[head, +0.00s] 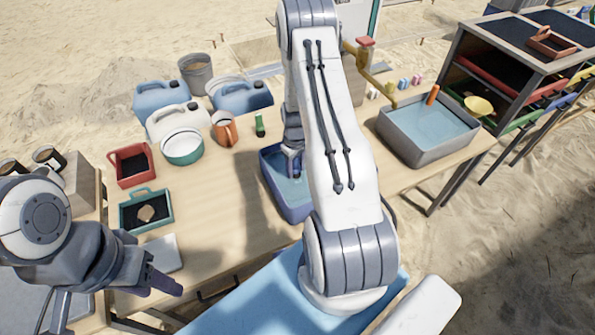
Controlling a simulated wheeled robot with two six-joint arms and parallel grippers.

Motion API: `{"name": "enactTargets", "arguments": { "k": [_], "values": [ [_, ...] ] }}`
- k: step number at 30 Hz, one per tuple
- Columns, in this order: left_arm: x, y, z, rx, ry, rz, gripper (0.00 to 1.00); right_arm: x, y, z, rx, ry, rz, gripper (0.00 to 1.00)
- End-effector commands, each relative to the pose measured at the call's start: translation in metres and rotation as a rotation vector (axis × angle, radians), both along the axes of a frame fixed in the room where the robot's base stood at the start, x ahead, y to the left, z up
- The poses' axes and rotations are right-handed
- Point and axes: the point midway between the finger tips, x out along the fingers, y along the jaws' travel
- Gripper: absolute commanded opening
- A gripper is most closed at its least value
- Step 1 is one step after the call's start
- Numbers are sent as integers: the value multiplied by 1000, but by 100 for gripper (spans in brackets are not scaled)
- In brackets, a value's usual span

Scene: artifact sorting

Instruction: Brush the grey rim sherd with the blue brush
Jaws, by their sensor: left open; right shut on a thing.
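A pale tan-grey sherd (147,213) lies in the green-rimmed tray (127,220) at the left of the table; I cannot tell if it is the grey rim sherd. My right gripper (294,168) points down inside the blue basin (290,207) at the table's middle. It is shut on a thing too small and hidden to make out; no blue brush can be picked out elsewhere. My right arm covers part of the basin. My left gripper (166,280) is open and empty at the table's front left, near a flat grey plate (162,253).
A red tray (130,165) stands behind the green one. A white-and-green bowl (182,147), an orange jug (224,130), a green object (260,125) and jerrycans (160,96) stand at the back. A grey water basin (415,145) is at the right. The middle-left tabletop is clear.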

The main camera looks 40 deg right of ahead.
Motion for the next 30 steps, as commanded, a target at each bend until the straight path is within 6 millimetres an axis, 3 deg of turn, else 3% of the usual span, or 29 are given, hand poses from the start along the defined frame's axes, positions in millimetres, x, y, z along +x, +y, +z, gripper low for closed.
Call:
{"name": "enactTargets", "arguments": {
  "k": [7,21,30],
  "values": [
    [0,0,-1,0,0,0,50,5,-1,0,1,1,-1,0],
    [0,0,6,0,0,0,50,-19,5,2,0,0,-1,0],
    [0,0,0,0,0,0,50,-5,1,-1,0,0,1,0]
  ]
}}
